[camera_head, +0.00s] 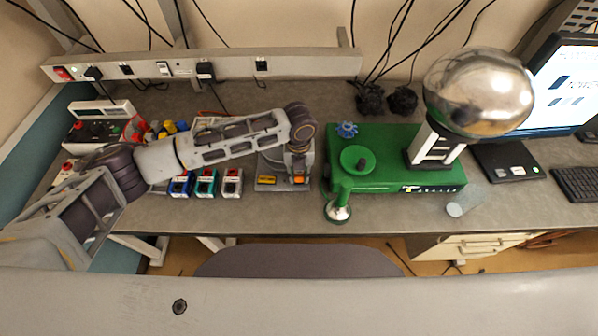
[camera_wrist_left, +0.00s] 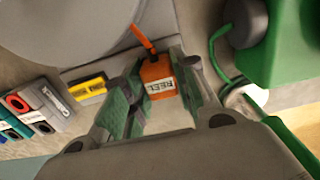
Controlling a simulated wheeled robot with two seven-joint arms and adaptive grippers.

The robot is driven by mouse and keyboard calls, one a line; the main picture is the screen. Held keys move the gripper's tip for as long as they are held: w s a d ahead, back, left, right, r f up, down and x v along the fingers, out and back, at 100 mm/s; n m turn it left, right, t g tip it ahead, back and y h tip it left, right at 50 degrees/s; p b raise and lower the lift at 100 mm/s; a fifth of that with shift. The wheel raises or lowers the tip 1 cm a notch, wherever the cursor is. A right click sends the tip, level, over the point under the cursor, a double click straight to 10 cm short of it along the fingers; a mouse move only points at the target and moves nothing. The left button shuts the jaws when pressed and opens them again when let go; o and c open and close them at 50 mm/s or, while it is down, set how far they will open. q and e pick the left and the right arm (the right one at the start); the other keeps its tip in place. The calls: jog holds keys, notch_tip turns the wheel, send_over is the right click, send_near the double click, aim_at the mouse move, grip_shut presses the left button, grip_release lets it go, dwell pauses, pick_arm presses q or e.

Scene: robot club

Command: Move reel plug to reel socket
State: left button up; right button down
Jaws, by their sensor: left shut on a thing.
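The orange reel plug (camera_wrist_left: 157,84), a small block with a REEL label and an orange cord rising from it, sits between the fingers of my left gripper (camera_wrist_left: 160,100) in the left wrist view. In the head view the plug (camera_head: 299,180) shows as a small orange patch under the left gripper (camera_head: 298,172), above a grey plate near the bench's front edge. My left gripper is shut on it. I cannot pick out the reel socket for certain; a grey power rail (camera_head: 225,68) with several sockets runs along the wall. My right gripper is not in view.
A yellow block (camera_head: 267,180) lies just left of the plug. Blue (camera_head: 181,184), green (camera_head: 206,183) and red-topped (camera_head: 232,183) boxes stand further left. A green machine (camera_head: 390,175) with a shiny metal dome (camera_head: 478,90) stands close on the right.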

pick_arm(q)
jog(key=o, duration=1)
jog(key=shift+r, duration=5.95)
jog(key=shift+s, duration=0.1)
